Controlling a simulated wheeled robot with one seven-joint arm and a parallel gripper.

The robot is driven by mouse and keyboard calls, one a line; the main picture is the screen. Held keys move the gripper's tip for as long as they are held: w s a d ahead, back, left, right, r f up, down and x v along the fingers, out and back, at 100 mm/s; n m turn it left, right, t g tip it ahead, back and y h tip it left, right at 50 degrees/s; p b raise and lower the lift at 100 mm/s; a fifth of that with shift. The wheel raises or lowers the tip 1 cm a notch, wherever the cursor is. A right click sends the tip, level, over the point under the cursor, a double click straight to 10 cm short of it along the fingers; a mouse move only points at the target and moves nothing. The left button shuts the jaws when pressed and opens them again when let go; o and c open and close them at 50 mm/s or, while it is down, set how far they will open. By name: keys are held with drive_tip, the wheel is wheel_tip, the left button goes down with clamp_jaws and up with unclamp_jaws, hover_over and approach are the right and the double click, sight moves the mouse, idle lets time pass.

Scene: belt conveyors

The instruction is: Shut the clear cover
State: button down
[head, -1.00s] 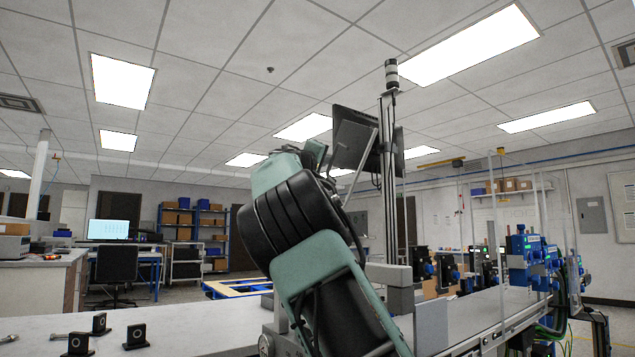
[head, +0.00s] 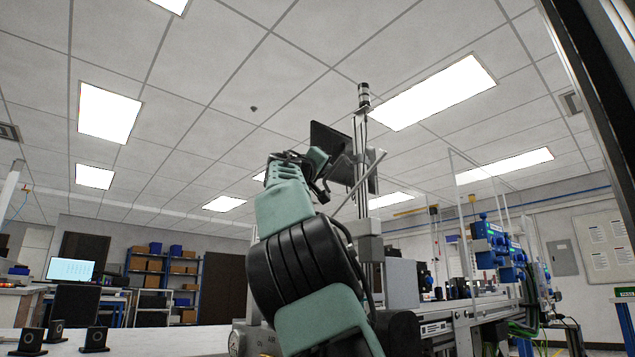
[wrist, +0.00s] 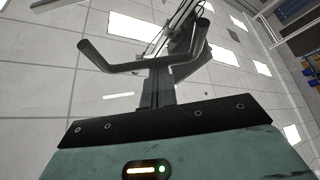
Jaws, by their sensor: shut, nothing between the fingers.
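The clear cover (head: 487,175) shows in the head view as thin transparent panels standing upright above the conveyor line at right. Its edges are faint, and I cannot tell its hinge or how far it stands open. My gripper (wrist: 157,88) is shut and empty in the wrist view, beyond the teal wrist body with its black plate. A dark grey U-shaped bar crosses at its tip; I cannot tell whether it is part of the gripper. In the head view, my raised arm stands left of the cover, apart from it in the picture.
A post with a signal lamp (head: 363,98) and a dark monitor (head: 335,150) stand close behind my arm. Blue devices (head: 492,235) sit along the conveyor (head: 470,310) at right.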

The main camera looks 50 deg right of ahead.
sight(334, 179)
drive_tip(key=shift+s+a+f+b, duration=0.1)
drive_tip(key=shift+s+f+b, duration=0.4)
drive_tip(key=shift+f+b, duration=0.45)
drive_tip(key=shift+s+a+f+b, duration=0.15)
drive_tip(key=shift+s+f+b, duration=0.45)
drive_tip(key=shift+b, duration=0.5)
drive_tip(key=shift+s+a+f+b, duration=0.1)
drive_tip(key=shift+s+f+b, duration=0.35)
drive_tip(key=shift+f+b, duration=0.5)
drive_tip(key=shift+r, duration=0.25)
